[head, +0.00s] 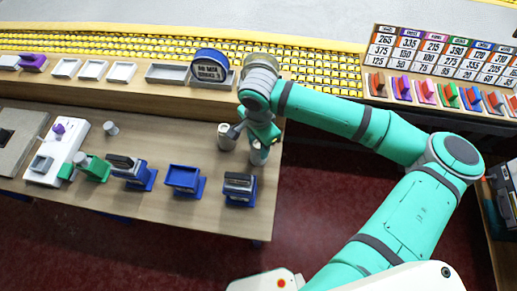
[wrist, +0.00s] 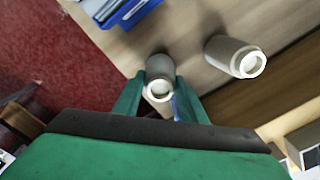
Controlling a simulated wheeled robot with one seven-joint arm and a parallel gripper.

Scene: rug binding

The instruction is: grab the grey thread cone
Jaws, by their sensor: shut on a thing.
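The grey thread cone (wrist: 160,66) is between the two green fingers of my gripper (wrist: 158,96) in the wrist view. Its pale hollow top end faces the camera. The fingers are shut on its sides. In the head view my gripper (head: 260,142) is at the right end of the wooden table, and the cone (head: 259,155) shows just below it, partly hidden by the fingers. It looks upright; I cannot tell whether it touches the table.
A paler cone (wrist: 230,55) stands close beside, also in the head view (head: 227,140). Blue holders (head: 183,179) line the table's front, one (head: 239,188) near my gripper. A small cone (head: 111,128) is far left.

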